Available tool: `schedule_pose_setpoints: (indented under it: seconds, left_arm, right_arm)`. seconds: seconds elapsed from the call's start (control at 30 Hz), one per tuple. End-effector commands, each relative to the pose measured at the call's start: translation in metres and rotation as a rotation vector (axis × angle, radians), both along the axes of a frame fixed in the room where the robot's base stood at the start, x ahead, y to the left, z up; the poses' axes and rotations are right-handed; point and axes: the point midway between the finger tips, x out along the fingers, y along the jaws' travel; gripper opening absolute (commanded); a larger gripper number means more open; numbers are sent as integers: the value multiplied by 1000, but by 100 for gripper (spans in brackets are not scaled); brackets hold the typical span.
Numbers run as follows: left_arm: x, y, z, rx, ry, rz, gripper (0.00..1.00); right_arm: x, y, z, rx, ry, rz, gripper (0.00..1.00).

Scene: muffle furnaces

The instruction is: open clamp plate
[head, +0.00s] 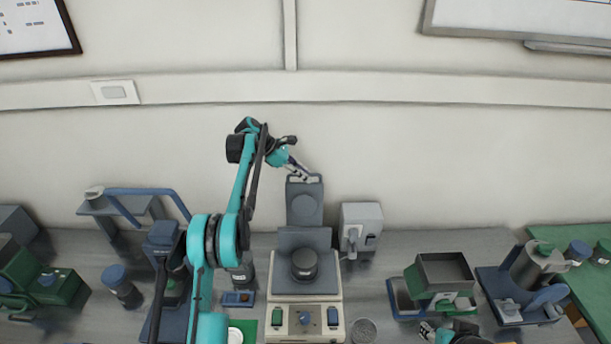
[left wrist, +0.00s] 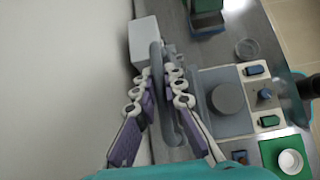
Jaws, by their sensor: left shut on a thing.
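The clamp plate (head: 304,218) is a grey plate with a round disc on its face, raised at the back of the centre machine (head: 279,314). A grey handle bar (left wrist: 160,70) runs along its top edge. My left gripper (head: 301,175) is at that bar, above the machine; in the left wrist view its fingers (left wrist: 160,80) lie on both sides of the bar, shut on it. A dark round block (head: 304,264) sits in the middle of the machine below. My right gripper (head: 427,330) shows only partly at the bottom edge; its jaws are unclear.
A grey box device (head: 361,226) stands close to the right of the plate. A green and grey open bin (head: 445,272) is farther right. The wall is close behind.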

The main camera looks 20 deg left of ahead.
Motion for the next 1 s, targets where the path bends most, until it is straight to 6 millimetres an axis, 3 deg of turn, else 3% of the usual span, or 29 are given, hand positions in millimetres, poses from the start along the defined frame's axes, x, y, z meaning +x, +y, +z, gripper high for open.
schedule_pose_setpoints:
  seconds: [0.1,0.13,0.2,0.57,1.0]
  left_arm:
    - [0,0,0,0,0,0,0]
    - [0,0,0,0,0,0,15]
    - [0,0,0,0,0,0,32]
    - [-1,2,2,0,0,0,32]
    - [-13,46,47,0,1,1,32]
  right_arm:
    - [0,0,0,0,0,0,40]
    - [0,0,0,0,0,0,40]
    - [0,0,0,0,0,0,40]
    - [0,0,0,0,0,0,40]
    - [0,0,0,0,0,0,40]
